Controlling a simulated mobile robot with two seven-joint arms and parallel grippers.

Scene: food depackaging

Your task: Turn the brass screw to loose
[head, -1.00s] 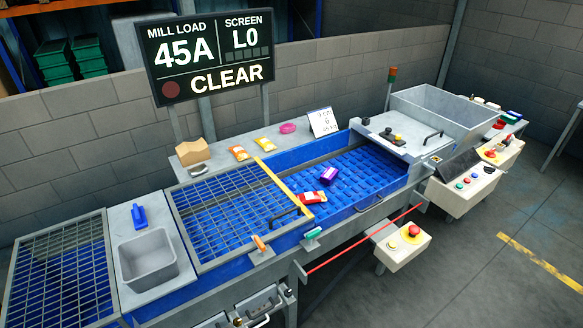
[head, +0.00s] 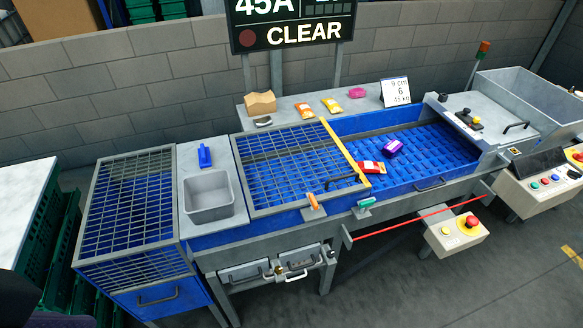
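A small brass-coloured spot (head: 278,270) shows at the grey metal boxes (head: 245,272) under the machine's front edge. It may be the brass screw, but it is too small to make out its shape or how far it is turned. A dark rounded fitting (head: 331,254) sits at the right end of these boxes. Neither of my grippers is in view.
A blue conveyor (head: 435,150) holds a red-and-white packet (head: 371,167) and a purple packet (head: 392,147). A mesh guard (head: 280,165), a grey bin (head: 208,195) and a mesh cage (head: 125,205) stand left. A red cord (head: 415,218) runs along the front; grey floor lies before it.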

